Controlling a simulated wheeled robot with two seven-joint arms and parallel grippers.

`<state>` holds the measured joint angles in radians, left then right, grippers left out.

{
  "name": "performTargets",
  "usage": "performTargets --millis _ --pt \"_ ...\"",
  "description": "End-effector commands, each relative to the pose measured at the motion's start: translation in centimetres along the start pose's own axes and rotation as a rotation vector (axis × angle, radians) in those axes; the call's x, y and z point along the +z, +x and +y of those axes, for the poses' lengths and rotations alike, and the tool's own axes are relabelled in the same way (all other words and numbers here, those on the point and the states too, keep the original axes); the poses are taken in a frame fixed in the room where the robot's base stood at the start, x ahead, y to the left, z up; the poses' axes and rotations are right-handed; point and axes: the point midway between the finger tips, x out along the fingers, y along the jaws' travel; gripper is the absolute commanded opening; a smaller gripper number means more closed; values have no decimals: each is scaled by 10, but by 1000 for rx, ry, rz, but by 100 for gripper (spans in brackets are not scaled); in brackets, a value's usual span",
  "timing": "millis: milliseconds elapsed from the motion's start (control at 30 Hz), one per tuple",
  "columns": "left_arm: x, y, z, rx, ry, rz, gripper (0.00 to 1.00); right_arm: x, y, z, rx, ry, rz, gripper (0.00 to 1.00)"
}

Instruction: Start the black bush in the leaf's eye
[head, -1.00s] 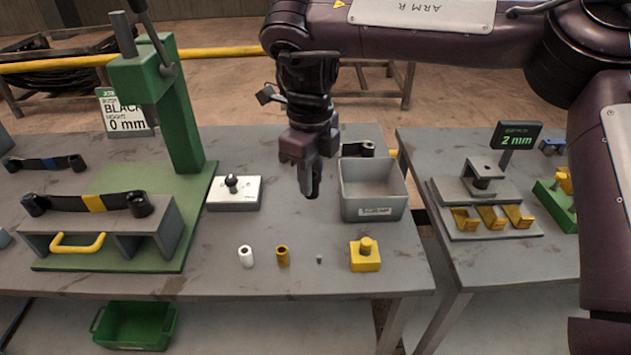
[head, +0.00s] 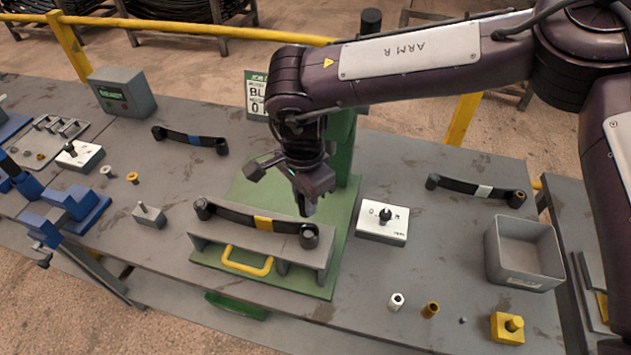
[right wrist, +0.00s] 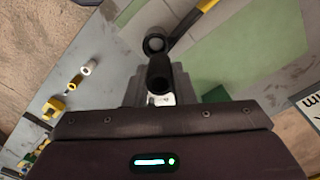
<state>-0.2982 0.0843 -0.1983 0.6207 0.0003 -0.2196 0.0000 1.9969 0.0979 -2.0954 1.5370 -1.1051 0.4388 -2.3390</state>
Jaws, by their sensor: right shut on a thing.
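The leaf with the yellow band (head: 263,223) lies across a grey fixture (head: 320,262) on the green press base, with a rolled eye at each end. My right gripper (head: 305,207) points down just above the leaf's right eye (head: 309,237). In the right wrist view it is shut on the black bush (right wrist: 160,74), a dark hollow cylinder. The fingers mostly hide the bush in the head view. My left gripper is not in view.
The green press column (head: 340,150) stands right behind my right gripper. A white box with a black knob (head: 383,222), a grey bin (head: 524,255), a white bush (head: 396,301), a brown bush (head: 430,309) and a yellow block (head: 507,328) stand to the right. A yellow handle (head: 248,261) fronts the fixture.

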Motion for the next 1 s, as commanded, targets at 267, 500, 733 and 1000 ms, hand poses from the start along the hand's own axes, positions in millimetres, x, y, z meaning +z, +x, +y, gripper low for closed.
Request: performTargets --millis 267,500,733,1000 --pt "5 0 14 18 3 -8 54 0 1 0 0 -3 0 6" --pt "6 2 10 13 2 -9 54 0 5 0 0 -2 -1 6" --pt "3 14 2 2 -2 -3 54 0 23 0 1 -1 -1 6" --pt "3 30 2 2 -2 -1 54 0 46 0 0 -1 0 6"
